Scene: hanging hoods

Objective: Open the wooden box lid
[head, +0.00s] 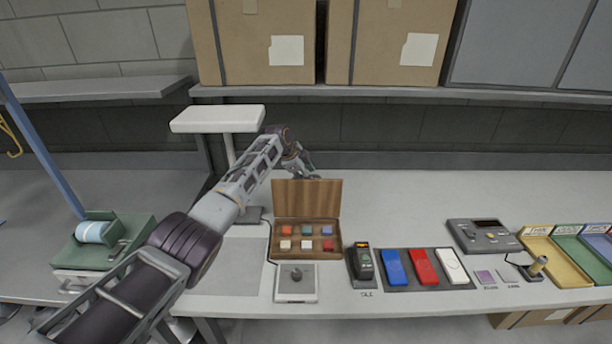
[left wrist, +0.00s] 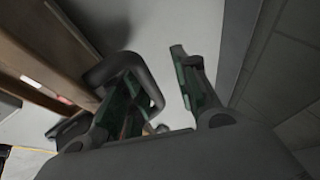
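The wooden box (head: 275,247) stands on the table, with its lid (head: 307,198) raised upright at the back. Inside it are several small coloured blocks in two rows. My left arm reaches in from the left, and my left gripper (head: 305,168) is behind the raised lid, partly hidden by it. In the left wrist view the left gripper's fingers (left wrist: 165,98) are spread apart with nothing between them. The brown wood of the box lid (left wrist: 50,50) runs along the left side there, beside the fingers; I cannot tell whether they touch. My right gripper is not seen.
A grey device with a knob (head: 296,283) is in front of the box. A dark handheld device (head: 362,264) and blue, red and white pieces on a tray (head: 390,284) lie to its right. A white-topped stand (head: 217,119) is behind my arm. The back table right is clear.

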